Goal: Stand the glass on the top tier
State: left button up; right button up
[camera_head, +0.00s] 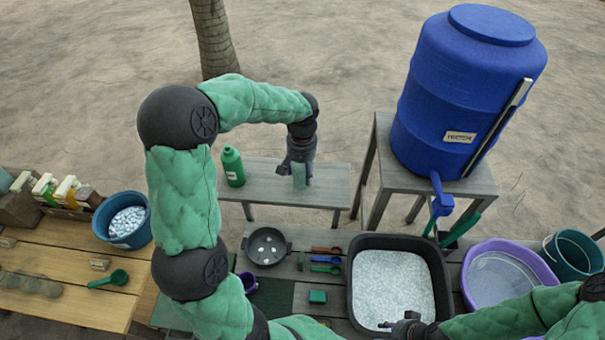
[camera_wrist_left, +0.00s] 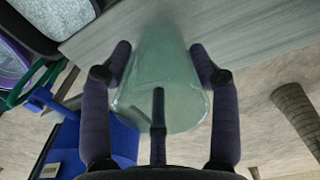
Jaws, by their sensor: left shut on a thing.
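My left gripper (camera_head: 301,166) is shut on a pale green, see-through glass (camera_head: 299,177), over the right half of the grey top tier (camera_head: 262,173). In the left wrist view the glass (camera_wrist_left: 161,82) sits between the dark fingers of the left gripper (camera_wrist_left: 160,68), with the grey board of the tier (camera_wrist_left: 225,28) beyond it. I cannot tell whether the glass touches the board. My right gripper (camera_head: 408,326) is low in the head view, at the front edge of the black basin; its fingers are too small to read.
A green bottle (camera_head: 232,166) stands on the tier left of the glass. A blue water barrel (camera_head: 462,95) stands on a stand at right. Below are a black basin (camera_head: 440,282) of foamy water, a dark pan (camera_head: 267,246) and a purple tub (camera_head: 508,271). The tier between bottle and glass is clear.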

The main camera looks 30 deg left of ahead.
pick_arm(q)
notch_tip(320, 180, down, 2)
jog(key=shift+f, duration=0.2)
jog(key=shift+f, duration=0.2)
jog(key=o, duration=1.3)
jog(key=shift+r, duration=0.1)
